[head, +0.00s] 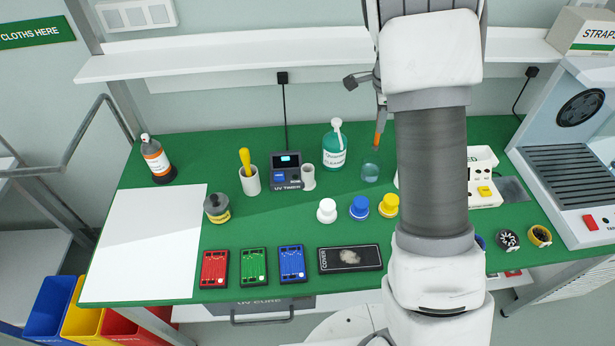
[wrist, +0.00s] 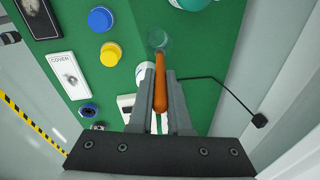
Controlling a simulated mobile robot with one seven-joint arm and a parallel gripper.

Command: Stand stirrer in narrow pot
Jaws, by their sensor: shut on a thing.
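The stirrer is the thin piece with an orange handle (head: 377,138), upright above or in a clear glass jar (head: 370,170). My gripper (wrist: 160,108) is shut on the orange handle, which also shows between the fingers in the wrist view (wrist: 160,90). The glass jar shows just beyond the handle's end in the wrist view (wrist: 158,40). I cannot tell whether the stirrer's lower end is still inside the jar. A narrow white pot (head: 308,178) stands right of the UV timer. A wider white pot (head: 250,184) holds a yellow-handled tool (head: 245,160). The arm hides part of the bench.
A teal pump bottle (head: 334,152) stands between the narrow pot and the jar. The UV timer (head: 286,174) is left of the narrow pot. White, blue and yellow capped jars (head: 359,208) stand in front. A shelf (head: 230,62) runs above the bench's back.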

